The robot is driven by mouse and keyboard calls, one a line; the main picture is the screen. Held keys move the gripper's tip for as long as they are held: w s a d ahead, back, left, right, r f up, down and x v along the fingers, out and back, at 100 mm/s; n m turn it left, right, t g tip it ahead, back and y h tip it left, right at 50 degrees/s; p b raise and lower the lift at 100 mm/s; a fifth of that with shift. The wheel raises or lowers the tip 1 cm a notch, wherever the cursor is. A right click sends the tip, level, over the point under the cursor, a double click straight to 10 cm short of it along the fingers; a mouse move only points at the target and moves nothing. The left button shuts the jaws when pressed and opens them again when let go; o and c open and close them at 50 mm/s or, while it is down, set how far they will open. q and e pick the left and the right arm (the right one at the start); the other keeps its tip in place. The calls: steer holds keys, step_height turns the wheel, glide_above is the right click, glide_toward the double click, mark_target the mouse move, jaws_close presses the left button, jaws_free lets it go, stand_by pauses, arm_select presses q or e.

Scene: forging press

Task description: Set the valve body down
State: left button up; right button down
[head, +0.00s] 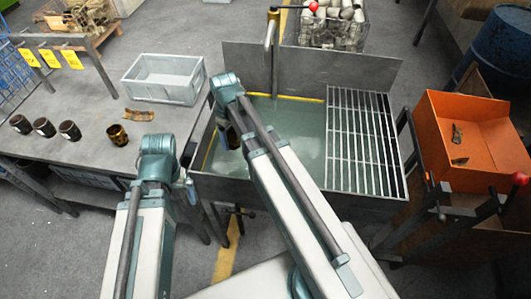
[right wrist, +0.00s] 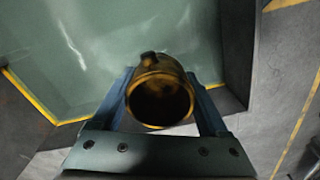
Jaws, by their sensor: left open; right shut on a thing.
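My right gripper (right wrist: 165,105) is shut on the valve body (right wrist: 160,92), a brass-coloured hollow piece with a dark round opening and a small stub. In the right wrist view the valve body sits between the two fingers, with the liquid tank's corner behind it. In the head view my right gripper (head: 230,137) hangs at the left side of the tank (head: 290,125); the valve body is mostly hidden there. My left gripper (head: 189,188) is open near the table's right edge, largely hidden behind its own arm.
The grey table (head: 90,110) carries a brass piece (head: 118,134), a flat brownish piece (head: 138,115), several dark cylinders (head: 45,128) and an empty grey crate (head: 163,80). A slatted rack (head: 355,140) covers the tank's right side. An orange bin (head: 480,130) stands further right.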

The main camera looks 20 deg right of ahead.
steer(key=b, duration=0.5)
glide_above(237, 171)
step_height(237, 171, down, 6)
steer(key=shift+d+f+b, duration=0.1)
steer(key=shift+f+b, duration=0.6)
steer(key=shift+b, duration=0.05)
step_height(237, 171, down, 6)
steer(key=b, duration=0.6)
steer(key=shift+f, duration=0.15)
step_height(237, 171, down, 4)
steer(key=b, duration=0.4)
steer(key=shift+r, duration=0.2)
